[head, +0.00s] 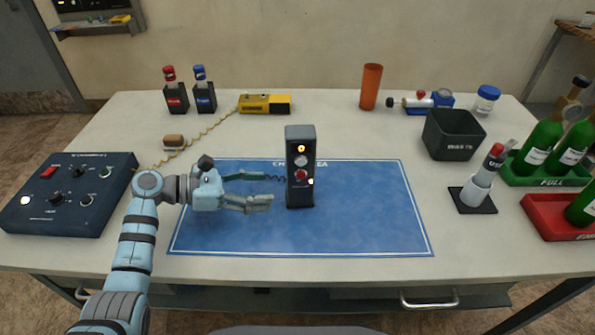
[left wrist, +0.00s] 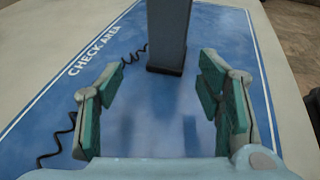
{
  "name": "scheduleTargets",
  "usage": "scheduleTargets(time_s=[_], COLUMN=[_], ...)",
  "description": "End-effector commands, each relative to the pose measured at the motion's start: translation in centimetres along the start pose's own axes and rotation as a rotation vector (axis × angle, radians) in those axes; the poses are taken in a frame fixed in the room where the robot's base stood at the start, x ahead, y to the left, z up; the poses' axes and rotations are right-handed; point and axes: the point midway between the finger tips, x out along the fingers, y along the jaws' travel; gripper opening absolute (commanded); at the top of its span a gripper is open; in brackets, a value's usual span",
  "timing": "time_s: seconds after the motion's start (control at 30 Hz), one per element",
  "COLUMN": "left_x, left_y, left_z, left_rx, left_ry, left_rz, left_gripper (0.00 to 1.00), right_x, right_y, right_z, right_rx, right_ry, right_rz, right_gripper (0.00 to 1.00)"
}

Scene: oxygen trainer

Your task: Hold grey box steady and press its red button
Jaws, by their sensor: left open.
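The grey box (head: 300,166) stands upright on the blue check-area mat (head: 360,230) in the head view. Its front has a lit yellow indicator, a pale round part, a red button (head: 300,175) and a small white light. My left gripper (head: 268,189) is open just left of the box, its fingers pointing at it. In the left wrist view the box's lower side (left wrist: 167,35) stands beyond and between the open fingers (left wrist: 160,98), with blue mat between them. The box's top is out of that view. My right gripper is not in view.
A dark control panel (head: 72,190) lies at the left, with a coiled cord running by the box. The mat right of the box is clear.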

Motion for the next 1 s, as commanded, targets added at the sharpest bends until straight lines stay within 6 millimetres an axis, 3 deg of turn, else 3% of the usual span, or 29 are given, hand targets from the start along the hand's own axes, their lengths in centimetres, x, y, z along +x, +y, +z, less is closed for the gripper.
scheduleTargets(time_s=[0.27,0.5,0.83,1.0], left_x=[5.4,8.7,9.3,9.3], left_y=[0.2,0.2,0.2,0.2], left_z=[-0.8,0.0,-0.1,-0.1], left_rx=[0.002,0.000,0.001,0.002], left_ry=[0.000,0.002,0.004,0.004], left_rz=[-0.001,-0.002,0.000,0.000], left_gripper=[0.61,0.61,0.61,0.35], right_x=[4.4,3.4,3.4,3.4], right_y=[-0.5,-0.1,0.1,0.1], right_z=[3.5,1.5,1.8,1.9], right_rx=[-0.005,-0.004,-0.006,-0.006], right_ry=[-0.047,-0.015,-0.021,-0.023], right_rz=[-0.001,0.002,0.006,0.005], right_gripper=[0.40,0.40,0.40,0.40])
